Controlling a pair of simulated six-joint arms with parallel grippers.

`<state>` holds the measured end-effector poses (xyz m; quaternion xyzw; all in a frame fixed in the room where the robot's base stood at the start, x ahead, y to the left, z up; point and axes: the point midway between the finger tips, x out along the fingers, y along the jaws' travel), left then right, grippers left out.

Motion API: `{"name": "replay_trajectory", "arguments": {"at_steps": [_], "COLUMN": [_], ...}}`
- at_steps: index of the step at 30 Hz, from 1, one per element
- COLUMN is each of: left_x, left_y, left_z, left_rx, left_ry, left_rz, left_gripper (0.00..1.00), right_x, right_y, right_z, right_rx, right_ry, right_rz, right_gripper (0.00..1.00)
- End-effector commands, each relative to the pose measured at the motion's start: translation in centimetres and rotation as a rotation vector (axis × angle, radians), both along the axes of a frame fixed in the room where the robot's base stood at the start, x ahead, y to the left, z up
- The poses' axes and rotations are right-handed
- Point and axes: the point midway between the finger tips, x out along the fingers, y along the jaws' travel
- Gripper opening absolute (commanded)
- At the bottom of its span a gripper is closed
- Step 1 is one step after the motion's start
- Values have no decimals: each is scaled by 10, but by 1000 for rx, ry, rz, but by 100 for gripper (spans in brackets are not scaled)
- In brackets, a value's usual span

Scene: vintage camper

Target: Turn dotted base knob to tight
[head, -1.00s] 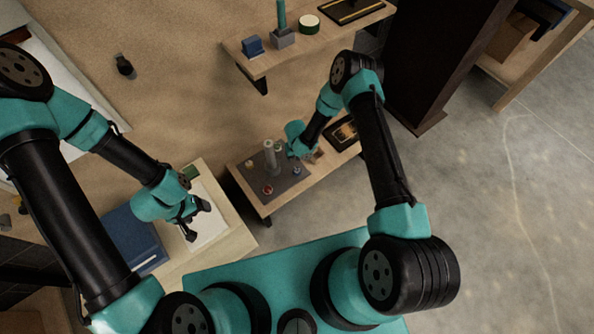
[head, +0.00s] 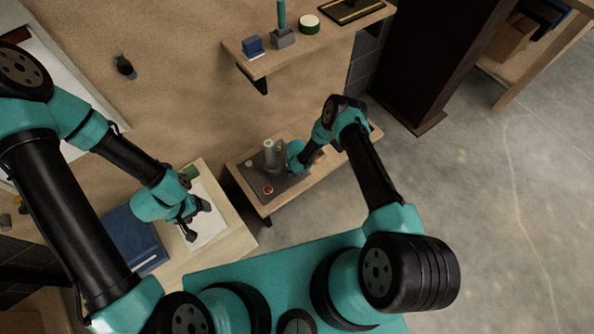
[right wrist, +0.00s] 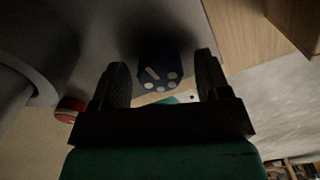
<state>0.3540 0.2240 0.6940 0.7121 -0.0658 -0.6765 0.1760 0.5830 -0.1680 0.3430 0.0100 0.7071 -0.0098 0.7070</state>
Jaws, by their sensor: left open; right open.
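The dotted base knob (right wrist: 158,76) shows in the right wrist view as a dark blue knob with several pale dots and a pale bar. It lies between the two fingers of my right gripper (right wrist: 162,85), which is open around it with gaps on both sides. In the head view my right gripper hides the knob, beside a grey post (head: 269,155) on a dark base plate (head: 252,181). My left gripper (head: 193,221) is open and empty above a white sheet on the left table.
A red knob (head: 267,190) sits at the plate's front and shows in the right wrist view (right wrist: 70,108), left of my fingers. The shelf (head: 295,50) above holds several items. A blue folder (head: 133,238) lies on the left table.

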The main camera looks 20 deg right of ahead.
Motion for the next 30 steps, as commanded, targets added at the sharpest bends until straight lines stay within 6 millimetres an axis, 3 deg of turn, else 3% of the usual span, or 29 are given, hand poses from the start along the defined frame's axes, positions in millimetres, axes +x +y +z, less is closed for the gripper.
{"name": "replay_trajectory", "arguments": {"at_steps": [9,24,30], "left_x": [0,0,0], "left_y": [0,0,0], "left_z": [0,0,0], "left_rx": [0,0,0], "left_ry": [0,0,0], "left_rz": [0,0,0], "left_gripper": [70,70,70], "right_x": [0,0,0], "right_y": [0,0,0], "right_z": [-2,-2,-2], "right_rx": [0,0,0], "right_ry": [0,0,0], "right_rz": [0,0,-5], "right_gripper": [70,23,20]}}
